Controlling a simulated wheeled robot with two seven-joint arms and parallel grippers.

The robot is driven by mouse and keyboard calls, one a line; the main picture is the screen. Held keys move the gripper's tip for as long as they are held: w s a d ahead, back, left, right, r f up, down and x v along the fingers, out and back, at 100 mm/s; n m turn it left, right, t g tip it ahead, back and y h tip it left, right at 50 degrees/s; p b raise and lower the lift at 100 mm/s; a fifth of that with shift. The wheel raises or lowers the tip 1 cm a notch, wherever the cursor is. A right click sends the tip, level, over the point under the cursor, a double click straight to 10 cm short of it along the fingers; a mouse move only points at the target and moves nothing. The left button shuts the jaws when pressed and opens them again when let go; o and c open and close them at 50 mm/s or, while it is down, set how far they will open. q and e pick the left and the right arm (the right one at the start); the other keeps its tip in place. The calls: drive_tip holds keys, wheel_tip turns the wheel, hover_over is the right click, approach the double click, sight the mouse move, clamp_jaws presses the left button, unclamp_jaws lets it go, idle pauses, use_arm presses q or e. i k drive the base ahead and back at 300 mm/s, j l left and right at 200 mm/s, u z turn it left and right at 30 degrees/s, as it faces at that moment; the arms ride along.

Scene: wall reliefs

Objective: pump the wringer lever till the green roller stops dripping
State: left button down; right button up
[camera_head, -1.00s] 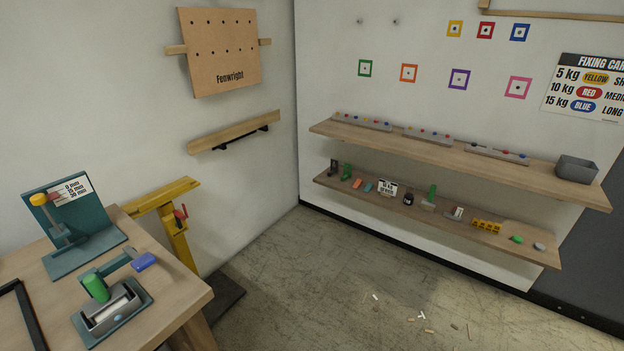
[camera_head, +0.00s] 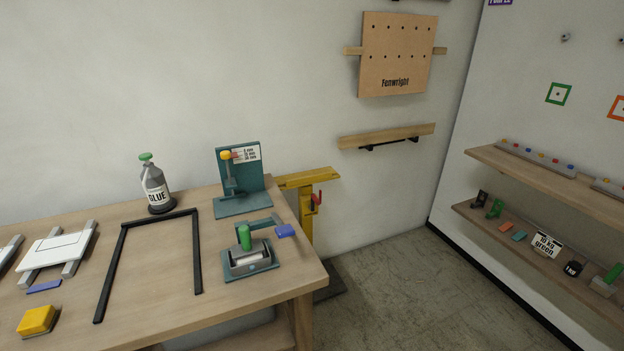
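The wringer (camera_head: 250,261) stands near the right end of the wooden workbench, a teal base with a grey tray. The green roller (camera_head: 244,237) stands upright over the tray; whether it drips is too small to tell. The lever (camera_head: 257,224) runs from beside the roller to the right and ends in a blue handle (camera_head: 285,231). Neither of my grippers is in view, and nothing touches the lever.
On the workbench (camera_head: 180,290) are a black frame (camera_head: 122,268), a glue bottle (camera_head: 155,185), a teal stand with a yellow knob (camera_head: 240,182) and a yellow block (camera_head: 36,320). A yellow stand (camera_head: 307,205) is behind the bench's right end. Shelves (camera_head: 545,175) line the right wall; the floor between is open.

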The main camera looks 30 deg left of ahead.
sight(282, 231)
drive_tip(key=u, duration=0.9)
